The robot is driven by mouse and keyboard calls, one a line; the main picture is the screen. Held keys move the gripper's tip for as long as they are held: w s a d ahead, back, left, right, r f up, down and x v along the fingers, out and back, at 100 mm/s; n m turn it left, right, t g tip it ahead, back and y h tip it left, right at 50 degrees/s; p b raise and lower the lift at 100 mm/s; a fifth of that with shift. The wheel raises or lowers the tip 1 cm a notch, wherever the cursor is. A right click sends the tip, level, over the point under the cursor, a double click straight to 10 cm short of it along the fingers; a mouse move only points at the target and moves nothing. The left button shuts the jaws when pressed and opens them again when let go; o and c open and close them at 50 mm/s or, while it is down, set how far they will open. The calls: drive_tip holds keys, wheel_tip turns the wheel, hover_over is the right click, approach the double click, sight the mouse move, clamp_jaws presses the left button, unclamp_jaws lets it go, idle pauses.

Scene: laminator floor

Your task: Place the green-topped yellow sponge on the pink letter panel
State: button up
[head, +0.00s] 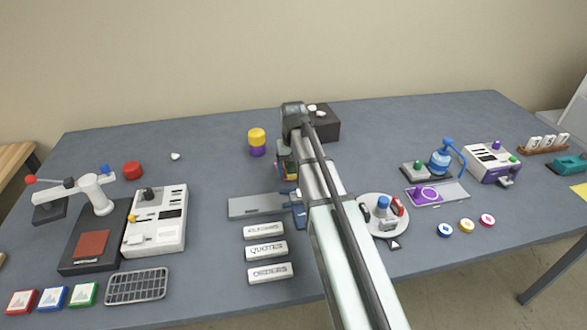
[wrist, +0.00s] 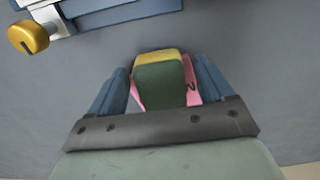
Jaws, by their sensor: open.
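The sponge (wrist: 160,82), with a dark green face and a yellow edge, sits between the two blue fingers of my gripper (wrist: 163,78) in the wrist view. The fingers are open, with gaps on both sides of the sponge. The pink letter panel (wrist: 192,90) shows at both sides of the sponge, with part of a dark letter on the right. The sponge covers most of the panel and appears to lie on it; the contact is hidden. In the head view my arm largely hides my gripper (head: 285,163), the sponge and the panel.
A grey plate with a blue end (head: 257,206) and an orange knob (wrist: 28,37) are near my gripper. A yellow-and-purple cylinder (head: 257,137) stands to the left and a dark box (head: 327,127) behind. White label blocks (head: 266,250) lie in front. The table left of the cylinder is fairly clear.

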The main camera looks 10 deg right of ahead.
sight(293, 168)
drive_tip(key=shift+r, duration=0.1)
wheel_tip(293, 168, up, 12)
idle(0.7)
